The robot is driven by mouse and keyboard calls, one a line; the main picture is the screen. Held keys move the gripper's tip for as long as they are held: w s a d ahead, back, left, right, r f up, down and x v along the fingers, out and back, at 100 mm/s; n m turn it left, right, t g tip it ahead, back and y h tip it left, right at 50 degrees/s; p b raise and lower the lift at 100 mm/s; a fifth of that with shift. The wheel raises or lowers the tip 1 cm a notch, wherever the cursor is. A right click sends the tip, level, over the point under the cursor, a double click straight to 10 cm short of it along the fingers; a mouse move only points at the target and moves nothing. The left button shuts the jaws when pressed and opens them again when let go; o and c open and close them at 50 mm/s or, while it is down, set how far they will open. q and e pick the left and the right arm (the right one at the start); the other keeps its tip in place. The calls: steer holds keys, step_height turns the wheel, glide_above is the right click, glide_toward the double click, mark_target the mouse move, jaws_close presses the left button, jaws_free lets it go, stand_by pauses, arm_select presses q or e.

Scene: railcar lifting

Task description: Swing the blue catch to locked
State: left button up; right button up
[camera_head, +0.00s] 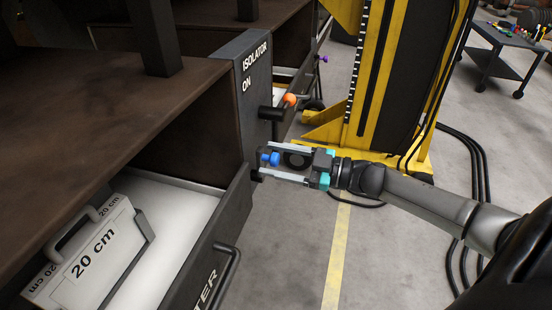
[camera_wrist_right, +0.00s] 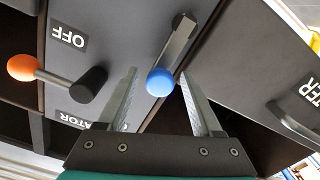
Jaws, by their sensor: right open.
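The blue catch is a lever with a round blue knob (camera_head: 270,158), on the edge of the dark cabinet. In the right wrist view its blue knob (camera_wrist_right: 160,82) sits at the end of a grey bar (camera_wrist_right: 180,42) that slants up to the right. My right gripper (camera_head: 264,160) is open, with its fingers pointing at the cabinet. In the wrist view the knob appears between the two fingertips (camera_wrist_right: 157,72), with a gap on each side. I cannot tell how deep it sits between them. My left gripper is not in view.
An orange-knobbed isolator handle (camera_head: 290,99) sticks out just above my gripper; an OFF label (camera_wrist_right: 69,39) is near it. An open drawer (camera_head: 215,215) holds a white 20 cm block (camera_head: 90,255). A yellow lifting column (camera_head: 385,80) stands behind. Cables lie on the floor at right.

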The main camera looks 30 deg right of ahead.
jaws_close()
stand_by(0.6)
stand_by(0.9)
